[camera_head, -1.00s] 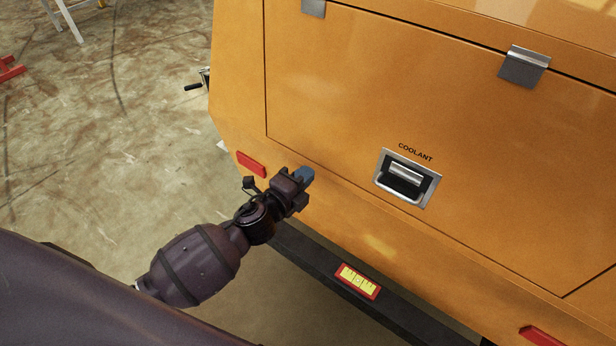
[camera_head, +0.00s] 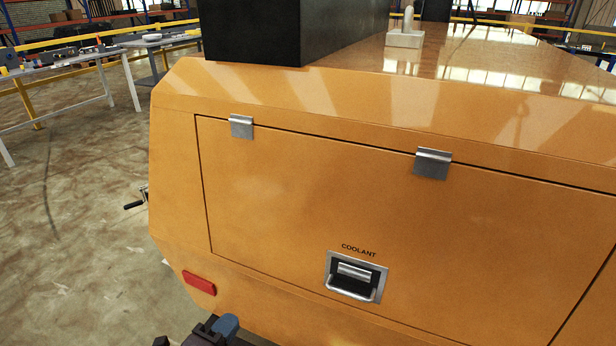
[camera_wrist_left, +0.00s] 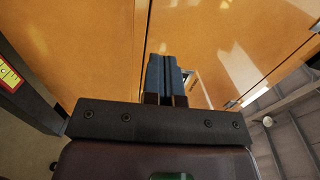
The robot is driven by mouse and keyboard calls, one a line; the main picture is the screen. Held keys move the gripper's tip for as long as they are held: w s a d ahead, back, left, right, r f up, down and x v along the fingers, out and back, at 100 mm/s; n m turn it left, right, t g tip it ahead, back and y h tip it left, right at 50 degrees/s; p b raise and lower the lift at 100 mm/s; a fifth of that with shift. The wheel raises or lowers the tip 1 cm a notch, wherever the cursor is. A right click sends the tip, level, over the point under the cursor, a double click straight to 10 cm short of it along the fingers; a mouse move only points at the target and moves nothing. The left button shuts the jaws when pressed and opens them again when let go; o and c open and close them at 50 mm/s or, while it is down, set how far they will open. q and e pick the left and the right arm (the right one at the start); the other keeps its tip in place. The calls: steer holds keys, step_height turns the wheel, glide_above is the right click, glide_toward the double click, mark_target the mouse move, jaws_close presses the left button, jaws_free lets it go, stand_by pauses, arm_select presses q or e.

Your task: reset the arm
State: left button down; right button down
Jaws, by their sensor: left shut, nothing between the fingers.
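My left gripper (camera_head: 226,326) shows at the bottom edge of the head view, with only its blue fingertip end and part of its dark body in the picture. In the left wrist view its two blue fingers (camera_wrist_left: 165,78) lie together, shut and empty. They point toward the orange housing (camera_head: 300,200) of the light tower. The gripper is to the lower left of the latch (camera_head: 354,278) marked COOLANT, apart from it. The closed coolant panel (camera_head: 290,190) has two metal hinges, a left one (camera_head: 241,126) and a right one (camera_head: 432,163). My right gripper is out of view.
A red reflector (camera_head: 199,283) sits low on the housing's left. A crank handle (camera_head: 134,204) sticks out at its left side. A dark block (camera_head: 252,35) stands on top. Tables (camera_head: 70,72) with tools stand at the back left. The floor (camera_head: 70,230) between is clear.

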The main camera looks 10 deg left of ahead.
arm_select(q)
steer(key=s+a+f+n+g+y, duration=0.2)
steer(key=s+f+n, duration=0.3)
steer(key=n, duration=0.5)
steer(key=s+a+f+n+g+y, duration=0.2)
steer(key=s+a+f+n+g, duration=0.1)
steer(key=s+n, duration=0.7)
step_height(320, 180, down, 2)
steer(key=shift+a+f+y, duration=0.25)
steer(key=shift+a+y, duration=0.05)
steer(key=shift+a, duration=0.55)
